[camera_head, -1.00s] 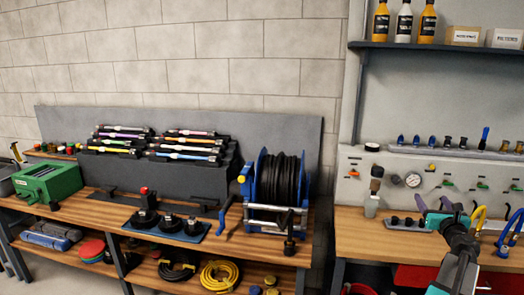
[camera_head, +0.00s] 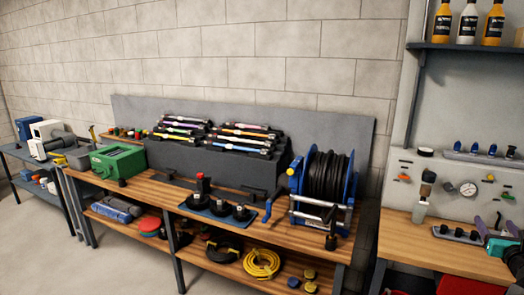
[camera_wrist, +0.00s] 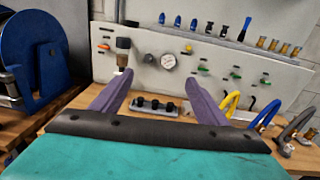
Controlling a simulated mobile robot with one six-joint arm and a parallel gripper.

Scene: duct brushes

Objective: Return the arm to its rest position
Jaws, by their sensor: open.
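My gripper (camera_wrist: 155,95) shows in the wrist view with its two purple fingers spread apart and nothing between them. It faces the grey back panel over the right-hand bench. A strip of small black fittings (camera_wrist: 155,107) lies on the bench beyond the fingers. In the head view only part of my arm shows at the lower right edge, near the right bench (camera_head: 440,254); the fingertips are hard to make out there.
A blue hose reel (camera_head: 322,190) stands on the long bench, with a rack of brushes (camera_head: 220,140) and a green box (camera_head: 118,161) to its left. Yellow and blue hooked parts (camera_wrist: 231,103) stand right of the fingers. Open floor lies at lower left.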

